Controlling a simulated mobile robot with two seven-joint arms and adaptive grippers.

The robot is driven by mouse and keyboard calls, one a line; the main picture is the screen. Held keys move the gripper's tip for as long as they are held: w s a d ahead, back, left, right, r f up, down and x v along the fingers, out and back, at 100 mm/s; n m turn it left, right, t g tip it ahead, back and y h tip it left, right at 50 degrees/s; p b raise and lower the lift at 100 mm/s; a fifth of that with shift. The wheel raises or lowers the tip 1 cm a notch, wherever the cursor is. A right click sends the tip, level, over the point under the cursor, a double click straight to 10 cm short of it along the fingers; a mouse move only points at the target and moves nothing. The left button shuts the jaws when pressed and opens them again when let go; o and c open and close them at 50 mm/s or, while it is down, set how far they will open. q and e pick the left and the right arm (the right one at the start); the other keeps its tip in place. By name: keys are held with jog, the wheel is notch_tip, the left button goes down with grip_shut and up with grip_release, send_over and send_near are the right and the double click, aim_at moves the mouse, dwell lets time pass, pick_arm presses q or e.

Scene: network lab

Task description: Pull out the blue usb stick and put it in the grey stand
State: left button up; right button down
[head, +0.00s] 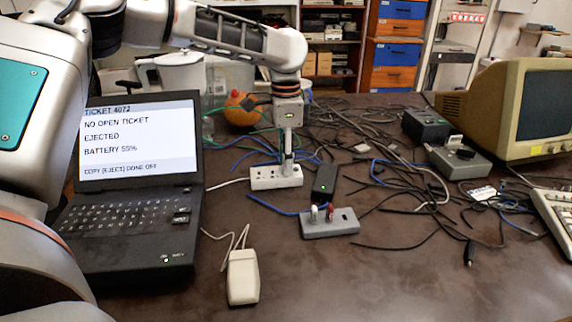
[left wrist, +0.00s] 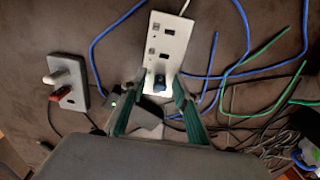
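A white hub (head: 262,178) lies on the table right of the laptop; it also shows in the left wrist view (left wrist: 172,45). The blue usb stick (left wrist: 160,82) stands at the hub's near end in the left wrist view; in the head view my gripper hides it. My left gripper (head: 287,165) points down over the hub. Its fingers (left wrist: 158,80) are apart, one on each side of the blue stick, with gaps visible. The grey stand (head: 346,222) lies nearer and to the right, holding a white stick (head: 314,213) and a red stick (head: 330,213). My right gripper is not in view.
A laptop (head: 125,210) shows "EJECTED". A white mouse (head: 242,278) lies in front, and a black adapter (head: 325,182) sits between hub and stand. Tangled cables (head: 400,185) cover the middle. A grey box (head: 460,163) and monitor (head: 500,110) stand right. The front right is mostly clear.

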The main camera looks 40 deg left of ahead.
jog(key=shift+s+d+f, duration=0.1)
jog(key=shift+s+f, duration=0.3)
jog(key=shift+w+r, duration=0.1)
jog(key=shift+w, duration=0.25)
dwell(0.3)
pick_arm(q)
jog(key=shift+c, duration=0.4)
jog(key=c, duration=0.7)
grip_shut()
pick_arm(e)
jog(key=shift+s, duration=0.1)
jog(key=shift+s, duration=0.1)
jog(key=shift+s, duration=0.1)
